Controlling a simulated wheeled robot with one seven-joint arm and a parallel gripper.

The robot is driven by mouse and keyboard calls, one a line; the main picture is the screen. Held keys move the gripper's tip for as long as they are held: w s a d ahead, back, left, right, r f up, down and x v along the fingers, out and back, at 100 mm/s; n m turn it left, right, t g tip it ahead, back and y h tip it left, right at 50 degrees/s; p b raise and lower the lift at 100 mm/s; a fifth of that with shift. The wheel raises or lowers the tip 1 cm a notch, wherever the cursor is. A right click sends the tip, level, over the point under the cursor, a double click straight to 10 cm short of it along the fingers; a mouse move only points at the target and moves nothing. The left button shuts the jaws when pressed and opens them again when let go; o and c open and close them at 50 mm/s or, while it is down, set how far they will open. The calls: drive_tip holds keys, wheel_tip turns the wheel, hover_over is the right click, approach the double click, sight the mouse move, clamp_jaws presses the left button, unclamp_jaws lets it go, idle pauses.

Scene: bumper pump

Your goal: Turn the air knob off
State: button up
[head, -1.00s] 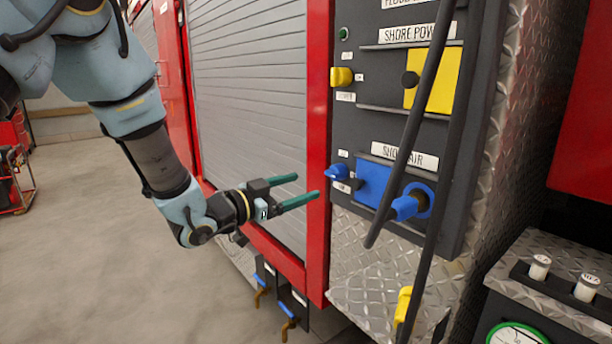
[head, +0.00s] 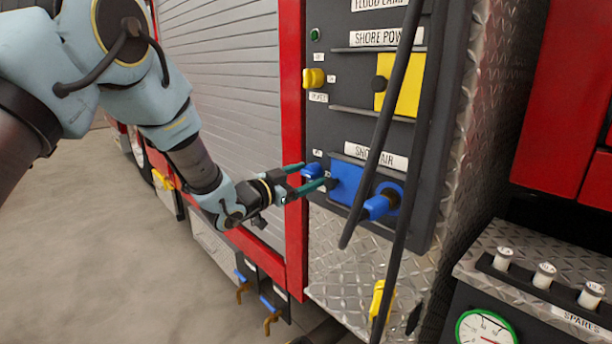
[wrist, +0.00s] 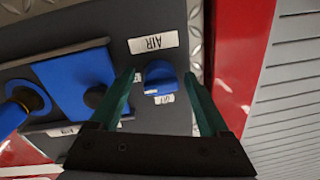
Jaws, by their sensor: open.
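The blue air knob (head: 312,171) sits on the dark panel left of the blue shore air plate (head: 345,182). In the wrist view, the knob (wrist: 160,76) lies between the tips of my gripper's two green fingers, with a gap on each side. My gripper (head: 314,176) is open, with one finger reaching above the knob and one below it in the head view. A white AIR label (wrist: 153,42) shows beside the knob in the wrist view. A smaller label by the knob is partly covered.
A yellow knob (head: 314,78) and yellow shore power cover (head: 402,84) are higher on the panel. A blue plug fitting (head: 382,203) is right of the plate. Dark cables (head: 380,130) hang in front. A red frame (head: 292,130) borders the panel's left.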

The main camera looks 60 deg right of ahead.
drive_tip(key=shift+c, duration=0.4)
clamp_jaws()
drive_tip(key=n, duration=0.4)
drive_tip(key=shift+s, duration=0.1)
drive_tip(key=n, duration=0.4)
drive_tip(key=shift+s+r+p, duration=0.1)
drive_tip(key=shift+p, duration=0.25)
drive_tip(key=n+p, duration=0.1)
drive_tip(key=n, duration=0.3)
drive_tip(key=shift+r+n+g+y+p, duration=0.15)
drive_tip(key=shift+n+g+y+p, duration=0.15)
drive_tip(key=shift+y+p, duration=0.1)
drive_tip(key=n+p, duration=0.1)
drive_tip(key=n, duration=0.3)
drive_tip(key=shift+s, duration=0.1)
drive_tip(key=shift+r+n, duration=0.1)
drive_tip(key=shift+n, duration=0.3)
